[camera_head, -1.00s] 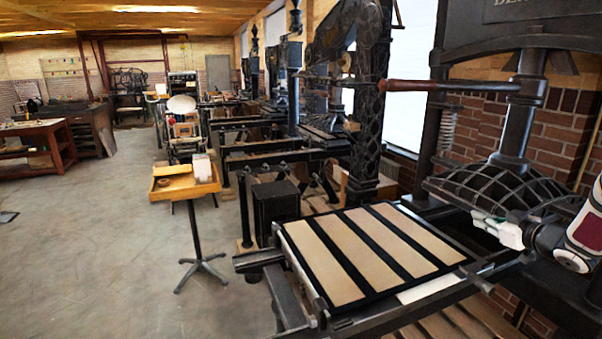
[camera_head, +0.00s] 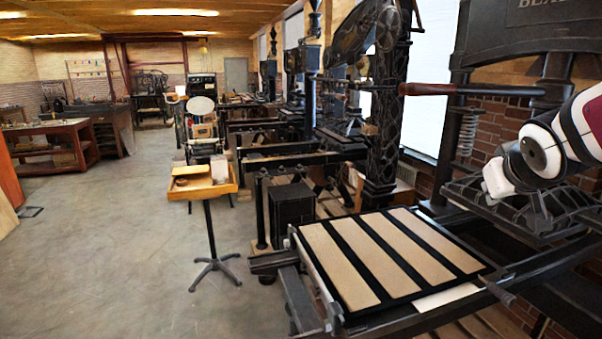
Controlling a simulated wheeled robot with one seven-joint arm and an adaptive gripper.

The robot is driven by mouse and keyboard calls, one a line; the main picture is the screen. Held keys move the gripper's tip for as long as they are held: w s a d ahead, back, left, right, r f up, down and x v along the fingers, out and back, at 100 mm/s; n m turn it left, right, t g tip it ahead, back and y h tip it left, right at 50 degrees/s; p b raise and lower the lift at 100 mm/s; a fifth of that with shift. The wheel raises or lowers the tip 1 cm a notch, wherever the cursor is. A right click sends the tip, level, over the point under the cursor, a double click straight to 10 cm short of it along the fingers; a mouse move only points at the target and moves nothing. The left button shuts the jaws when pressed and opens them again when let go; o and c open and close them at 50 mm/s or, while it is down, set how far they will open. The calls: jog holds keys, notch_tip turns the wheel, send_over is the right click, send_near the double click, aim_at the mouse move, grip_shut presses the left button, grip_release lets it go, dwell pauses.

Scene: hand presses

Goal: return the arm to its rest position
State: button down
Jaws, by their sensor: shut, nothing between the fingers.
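My arm comes in from the right edge in the head view, white with a dark red panel and dark joint rings. My gripper (camera_head: 494,192) is at its lower left end, small and partly dark against the press behind it. It appears in front of the nearest hand press (camera_head: 520,60), above the right part of its bed. It is shut and holds nothing that I can see. The press bed (camera_head: 334,318) carries a black frame with several tan strips and lies below and left of my gripper.
The press's wooden-gripped bar (camera_head: 430,89) reaches left above my arm. A small stand with a wooden tray (camera_head: 232,187) is left of the bed. More presses line the windows behind. A work table (camera_head: 45,150) is at far left. The floor at left is clear.

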jog(key=s+a+f+g+y, duration=0.2)
jog(key=s+a, duration=0.6)
jog(key=s, duration=0.4)
jog(key=s+a+f+g+y, duration=0.2)
jog(key=s+a, duration=0.6)
jog(key=s, duration=0.4)
notch_tip(320, 180, down, 2)
jog(key=shift+s+a+f+g, duration=0.1)
jog(key=shift+s+a+g, duration=0.15)
jog(key=shift+g, duration=0.25)
